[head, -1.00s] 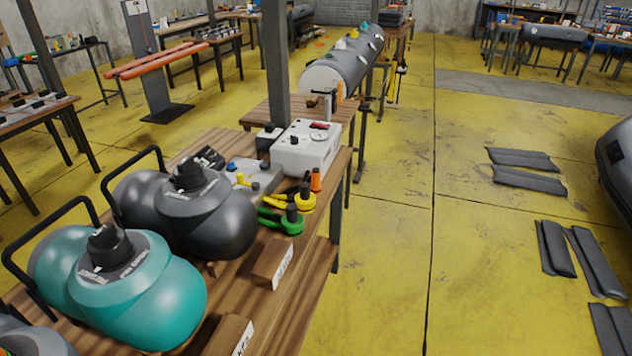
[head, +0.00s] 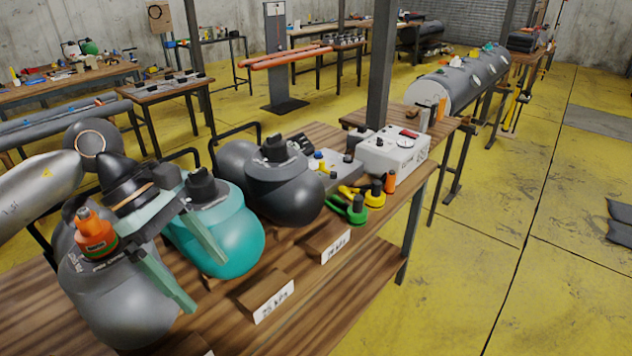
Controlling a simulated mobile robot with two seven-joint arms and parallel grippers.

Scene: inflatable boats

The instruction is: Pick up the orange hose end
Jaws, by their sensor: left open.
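An orange hose end (head: 95,235) with a green band at its foot is on top of the grey foot pump (head: 120,305) at the lower left. A dark piece sits at its upper left. My left gripper (head: 206,284) is open and empty, its two pale green fingers pointing down and right. In the picture it is right of the orange hose end, in front of the teal pump (head: 245,240); I cannot tell its height above the pumps. A small orange upright piece (head: 390,182) stands farther along the bench. My right gripper is not in view.
A dark grey pump (head: 300,195), a white gauge box (head: 393,152), and green (head: 355,208) and yellow (head: 374,192) fittings stand along the wooden bench (head: 350,280). Wooden label blocks (head: 268,296) line its front. A post (head: 381,70) rises behind.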

